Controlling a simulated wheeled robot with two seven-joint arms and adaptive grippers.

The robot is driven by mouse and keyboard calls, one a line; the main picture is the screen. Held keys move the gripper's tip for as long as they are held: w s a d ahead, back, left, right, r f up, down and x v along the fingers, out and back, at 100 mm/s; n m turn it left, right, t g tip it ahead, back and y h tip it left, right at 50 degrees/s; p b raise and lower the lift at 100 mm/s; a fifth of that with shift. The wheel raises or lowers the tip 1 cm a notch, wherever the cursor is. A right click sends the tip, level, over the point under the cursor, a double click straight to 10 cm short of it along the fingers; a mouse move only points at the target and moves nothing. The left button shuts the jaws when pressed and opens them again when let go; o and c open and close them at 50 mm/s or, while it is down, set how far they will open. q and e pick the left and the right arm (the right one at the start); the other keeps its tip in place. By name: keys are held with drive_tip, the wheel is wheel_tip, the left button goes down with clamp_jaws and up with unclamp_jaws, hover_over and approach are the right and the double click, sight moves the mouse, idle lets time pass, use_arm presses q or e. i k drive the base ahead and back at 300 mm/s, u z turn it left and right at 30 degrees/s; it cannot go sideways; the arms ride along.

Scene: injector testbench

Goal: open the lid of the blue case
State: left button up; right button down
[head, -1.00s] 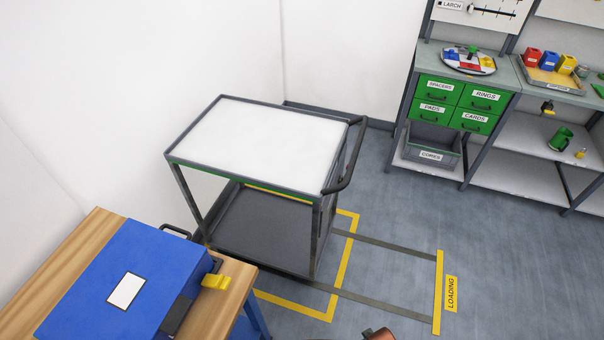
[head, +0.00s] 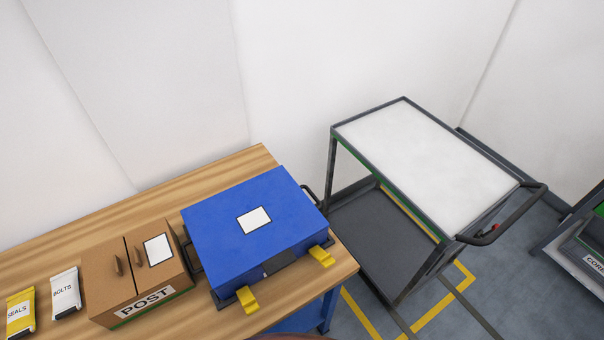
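The blue case (head: 275,238) lies on the wooden workbench (head: 235,165) in the head view, with its lid shut. A white label (head: 254,219) sits on top of the lid. Two yellow latches are on its front side, a left one (head: 247,299) and a right one (head: 321,257). Both stick outward from the front; whether they are fastened I cannot tell. A dark handle shows at the case's right end. Neither of my grippers is in view.
A brown POST box (head: 134,270) stands close to the left of the case. A white BOLTS packet (head: 65,292) and a yellow SEALS packet (head: 20,312) lie further left. A cart (head: 425,165) with an empty white top stands right of the bench.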

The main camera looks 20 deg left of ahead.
sight(255, 221)
drive_tip(key=z, duration=0.05)
drive_tip(key=k, duration=1.25)
drive_tip(key=u, duration=0.25)
drive_tip(key=i, duration=0.55)
drive_tip(key=u, duration=0.15)
